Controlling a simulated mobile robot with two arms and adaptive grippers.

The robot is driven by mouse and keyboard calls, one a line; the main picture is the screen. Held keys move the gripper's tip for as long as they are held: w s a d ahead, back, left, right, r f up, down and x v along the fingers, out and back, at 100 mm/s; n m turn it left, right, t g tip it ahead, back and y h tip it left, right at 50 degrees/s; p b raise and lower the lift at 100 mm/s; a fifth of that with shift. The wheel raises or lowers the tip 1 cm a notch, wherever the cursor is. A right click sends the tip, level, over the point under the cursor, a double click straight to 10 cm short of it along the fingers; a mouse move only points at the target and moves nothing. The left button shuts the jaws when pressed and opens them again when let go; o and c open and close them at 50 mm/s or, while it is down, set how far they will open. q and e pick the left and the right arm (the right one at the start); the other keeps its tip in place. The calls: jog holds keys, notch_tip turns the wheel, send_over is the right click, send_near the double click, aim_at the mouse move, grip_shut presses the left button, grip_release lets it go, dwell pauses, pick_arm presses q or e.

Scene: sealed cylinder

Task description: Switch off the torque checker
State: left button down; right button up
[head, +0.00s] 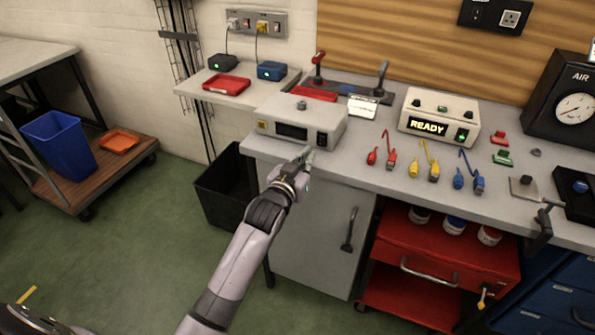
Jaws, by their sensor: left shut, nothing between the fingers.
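A light grey instrument box with a round stud on top, which looks like the torque checker (272,113), stands at the left end of the grey bench. Its front display (291,132) is dark. My left gripper (306,155) is shut and empty, at the lower right of the box's front, by the bench edge. A similar white box (440,105) further right shows a lit "READY" display and a green-lit switch. My right gripper is not in view.
Red, yellow and blue leads (427,160) lie on the bench right of the gripper. Behind the grey box are a red tray (313,93) and upright tools. A side shelf holds two small chargers and a red tray (227,85). A black bin (222,190) stands below left.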

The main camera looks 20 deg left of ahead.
pick_arm(q)
jog(key=s, duration=0.8)
jog(key=shift+a+r, duration=0.15)
jog(key=shift+r, duration=0.15)
jog(key=s+f+g, duration=0.3)
jog(key=s+f, duration=0.1)
jog(key=f, duration=0.9)
jog(key=s+f+m+g, duration=0.15)
jog(key=s+f, duration=0.25)
jog(key=f, duration=0.8)
jog(key=s+f+n+g, duration=0.1)
jog(key=s+f+g, duration=0.25)
jog(key=f, duration=0.95)
jog(key=s+f+g, duration=0.3)
jog(key=s+f, duration=1)
jog(key=s, duration=0.2)
jog(key=s+f+g, duration=0.2)
jog(key=s+f, duration=0.2)
jog(key=s, duration=0.7)
jog(key=s+a+f+m+g, duration=0.1)
jog(key=s+f+g, duration=0.2)
jog(key=s, duration=0.9)
jog(key=shift+a+f+y, duration=0.3)
jog(key=shift+f, duration=0.35)
